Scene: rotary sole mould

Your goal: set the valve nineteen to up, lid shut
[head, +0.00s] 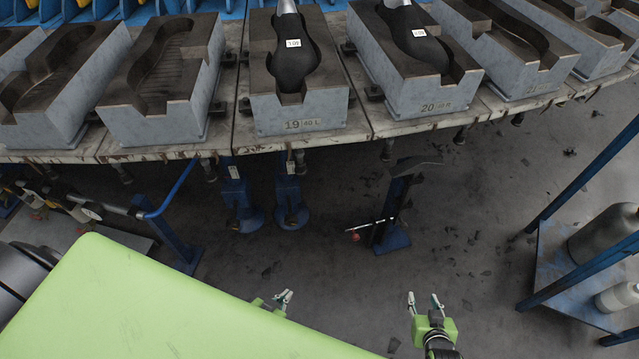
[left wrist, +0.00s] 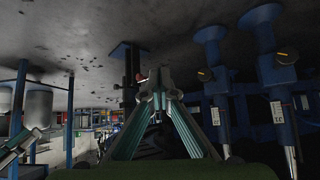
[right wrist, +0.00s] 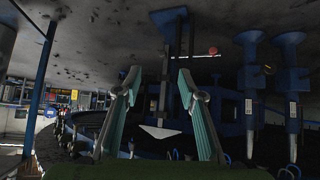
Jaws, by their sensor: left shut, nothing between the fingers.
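The mould marked 19 (head: 300,112) sits on the turntable's front edge, with a black last (head: 292,58) in its open cavity. Below that edge hangs a tagged pipe (head: 290,165); its tag is too small to read and I cannot tell which way any valve handle points. No shut lid shows over mould 19. My left gripper (head: 286,293) is shut and empty, low beside the green panel, well below the turntable. My right gripper (head: 425,300) is open and empty, further right over the floor. Both are apart from the turntable and pipes.
The mould marked 20 (head: 424,95) stands to the right of 19. A blue post (head: 396,205) with a red-tipped rod rises from the floor. A green panel (head: 150,310) fills the lower left. A blue rack (head: 575,270) with containers stands at right.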

